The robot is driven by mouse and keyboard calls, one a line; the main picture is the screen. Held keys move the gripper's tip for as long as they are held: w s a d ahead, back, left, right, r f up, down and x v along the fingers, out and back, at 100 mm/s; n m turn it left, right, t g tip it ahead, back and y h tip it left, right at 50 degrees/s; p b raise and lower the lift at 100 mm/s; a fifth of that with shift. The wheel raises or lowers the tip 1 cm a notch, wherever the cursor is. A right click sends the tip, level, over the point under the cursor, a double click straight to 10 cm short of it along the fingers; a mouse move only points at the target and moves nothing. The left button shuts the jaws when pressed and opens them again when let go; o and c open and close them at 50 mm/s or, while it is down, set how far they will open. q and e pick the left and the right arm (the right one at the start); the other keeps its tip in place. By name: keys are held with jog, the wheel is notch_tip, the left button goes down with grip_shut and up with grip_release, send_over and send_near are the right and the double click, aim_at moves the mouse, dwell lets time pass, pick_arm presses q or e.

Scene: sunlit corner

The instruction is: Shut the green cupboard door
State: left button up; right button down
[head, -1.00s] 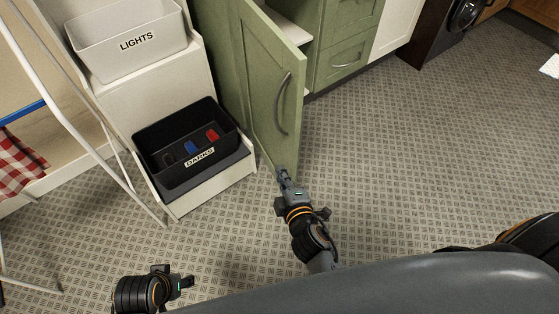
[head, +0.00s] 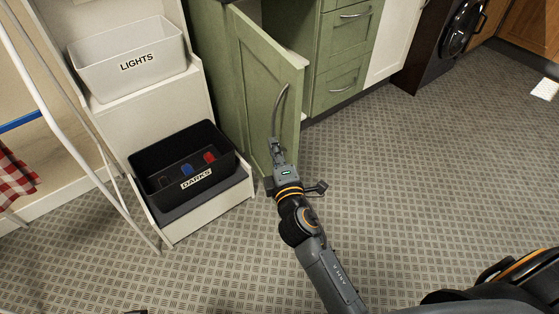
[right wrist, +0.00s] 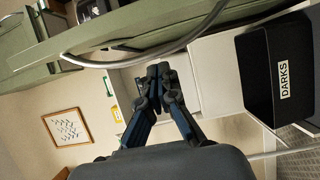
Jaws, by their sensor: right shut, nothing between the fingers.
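The green cupboard door (head: 248,88) stands open, jutting out from the cupboard toward me. Its curved metal handle (head: 281,103) is on the face near the free edge. My right gripper (head: 274,146) is shut and empty, in front of the door face by the handle's lower end. In the right wrist view its closed fingertips (right wrist: 160,74) lie just below the handle (right wrist: 150,58), with the green door (right wrist: 125,35) beyond. I cannot tell whether they touch. My left gripper is out of view; only a dark sliver of that arm shows at the bottom edge.
A black DARKS bin (head: 185,165) and a white LIGHTS bin (head: 130,58) sit on a white stepped unit left of the door. Green drawers (head: 340,85) are to the right. A white rack (head: 85,145) stands far left. Floor (head: 420,180) at right is clear.

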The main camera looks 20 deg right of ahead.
aim_at(289, 139)
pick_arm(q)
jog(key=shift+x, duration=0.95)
pick_arm(e)
jog(key=shift+w+d, duration=0.3)
jog(key=shift+d, duration=0.35)
jog(key=shift+w+d, duration=0.25)
jog(key=shift+d, duration=0.45)
jog(key=shift+w+d, duration=0.3)
jog(key=shift+d, duration=0.35)
pick_arm(q)
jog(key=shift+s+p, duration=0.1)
jog(key=shift+p, duration=0.2)
pick_arm(e)
jog(key=shift+d, duration=0.2)
